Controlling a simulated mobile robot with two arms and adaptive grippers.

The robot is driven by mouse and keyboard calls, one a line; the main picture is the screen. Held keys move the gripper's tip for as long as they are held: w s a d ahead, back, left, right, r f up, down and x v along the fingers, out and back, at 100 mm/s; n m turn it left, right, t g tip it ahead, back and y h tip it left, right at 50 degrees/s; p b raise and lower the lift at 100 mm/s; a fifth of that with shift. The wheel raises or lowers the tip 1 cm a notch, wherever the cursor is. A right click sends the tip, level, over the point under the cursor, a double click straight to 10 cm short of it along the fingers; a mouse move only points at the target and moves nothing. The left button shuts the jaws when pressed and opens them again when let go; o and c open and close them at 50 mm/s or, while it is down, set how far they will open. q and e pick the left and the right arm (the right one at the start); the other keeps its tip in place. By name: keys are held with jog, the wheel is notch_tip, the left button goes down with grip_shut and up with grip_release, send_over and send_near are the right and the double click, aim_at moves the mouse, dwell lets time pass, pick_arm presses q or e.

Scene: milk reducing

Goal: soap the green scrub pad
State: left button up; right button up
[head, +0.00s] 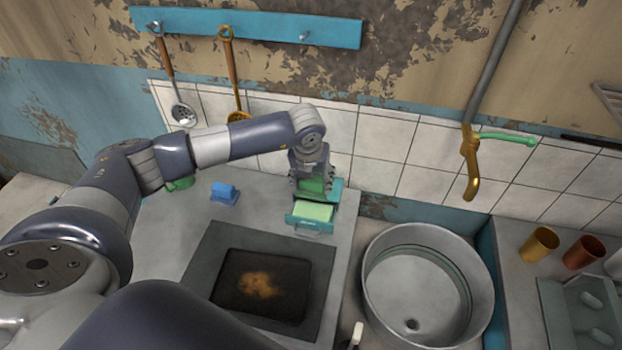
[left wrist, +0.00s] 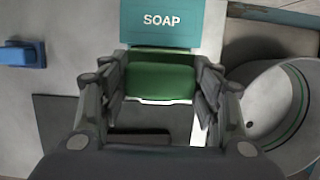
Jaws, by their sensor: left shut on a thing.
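My left gripper (head: 312,184) is shut on the green scrub pad, which shows between its fingers in the left wrist view (left wrist: 162,80). The gripper points down over the back of the counter. Just in front of and below it is a pale green soap bar (head: 312,211) in a teal soap holder (head: 310,225). The holder's back plate, marked SOAP, shows beyond the pad in the left wrist view (left wrist: 160,22). I cannot tell whether the pad touches the soap; the gripper and pad hide that spot. My right gripper is not in view.
A dark tray (head: 228,295) with a brown stain lies in front of the soap holder. A round metal sink (head: 412,320) is to the right. A blue object (head: 224,192) stands left of the gripper. A gold faucet (head: 470,165) hangs above the sink; cups (head: 540,244) stand farther right.

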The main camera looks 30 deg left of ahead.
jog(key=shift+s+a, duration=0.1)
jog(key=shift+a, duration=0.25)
pick_arm(q)
jog(key=shift+f, duration=0.1)
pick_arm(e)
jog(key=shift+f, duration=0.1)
pick_arm(q)
notch_tip(320, 180, down, 7)
jog(key=b, duration=0.6)
jog(key=shift+r, duration=0.2)
jog(key=shift+f+b, duration=0.6)
jog(key=shift+b, duration=0.05)
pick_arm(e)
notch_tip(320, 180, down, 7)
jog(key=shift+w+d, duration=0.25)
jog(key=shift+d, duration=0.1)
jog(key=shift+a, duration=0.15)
pick_arm(q)
jog(key=shift+f, duration=0.2)
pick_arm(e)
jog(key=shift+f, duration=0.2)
pick_arm(q)
jog(key=shift+f+b, duration=0.25)
jog(key=shift+b, duration=0.15)
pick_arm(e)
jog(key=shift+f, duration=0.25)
